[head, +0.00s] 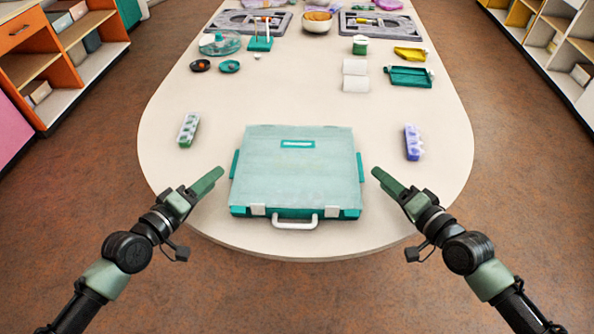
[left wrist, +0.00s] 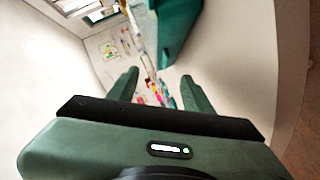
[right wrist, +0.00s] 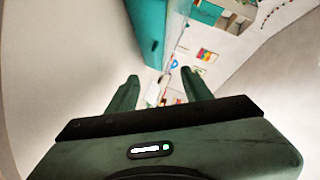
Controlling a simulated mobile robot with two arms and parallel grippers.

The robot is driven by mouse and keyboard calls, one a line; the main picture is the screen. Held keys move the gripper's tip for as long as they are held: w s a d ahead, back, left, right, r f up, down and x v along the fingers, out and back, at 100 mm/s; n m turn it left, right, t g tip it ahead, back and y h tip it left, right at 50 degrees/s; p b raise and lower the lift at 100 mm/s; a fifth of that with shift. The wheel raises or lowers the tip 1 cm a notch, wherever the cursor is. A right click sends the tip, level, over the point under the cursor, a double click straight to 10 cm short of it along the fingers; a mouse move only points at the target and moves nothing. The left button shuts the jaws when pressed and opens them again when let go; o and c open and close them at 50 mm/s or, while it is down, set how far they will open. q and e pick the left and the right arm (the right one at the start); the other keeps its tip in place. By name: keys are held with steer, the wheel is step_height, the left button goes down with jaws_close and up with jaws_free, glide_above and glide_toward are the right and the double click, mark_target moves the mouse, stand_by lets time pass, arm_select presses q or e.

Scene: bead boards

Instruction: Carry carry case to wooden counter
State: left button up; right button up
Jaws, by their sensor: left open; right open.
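The carry case (head: 297,175) lies flat and closed near the front edge of the pale table. It is teal with a frosted lid, a white handle (head: 295,222) facing me, white latches and a teal side grip at each end. My left gripper (head: 219,172) is open and empty, just left of the case and apart from it. My right gripper (head: 377,172) is open and empty, just right of the case and apart from it. The case's teal side also shows in the left wrist view (left wrist: 178,35) and in the right wrist view (right wrist: 150,30). I cannot identify a wooden counter.
A green-capped bead box (head: 188,129) lies left of the case and a purple one (head: 412,142) lies right. Teal trays, spools, a bowl (head: 317,21) and grey boards stand farther back. Orange shelving (head: 60,40) is at left, more shelves (head: 545,45) at right. Brown floor surrounds the table.

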mark_target(239, 158)
arm_select(q)
steer(key=x, duration=0.7)
steer(key=shift+w+d+f, duration=0.1)
steer(key=shift+w, duration=0.25)
arm_select(e)
steer(key=x, duration=0.7)
steer(key=shift+w+a+f, duration=0.1)
steer(key=shift+w+a, duration=0.05)
steer(key=shift+w, duration=0.15)
arm_select(q)
jaws_close()
arm_select(e)
jaws_close()
steer(key=shift+f, duration=0.1)
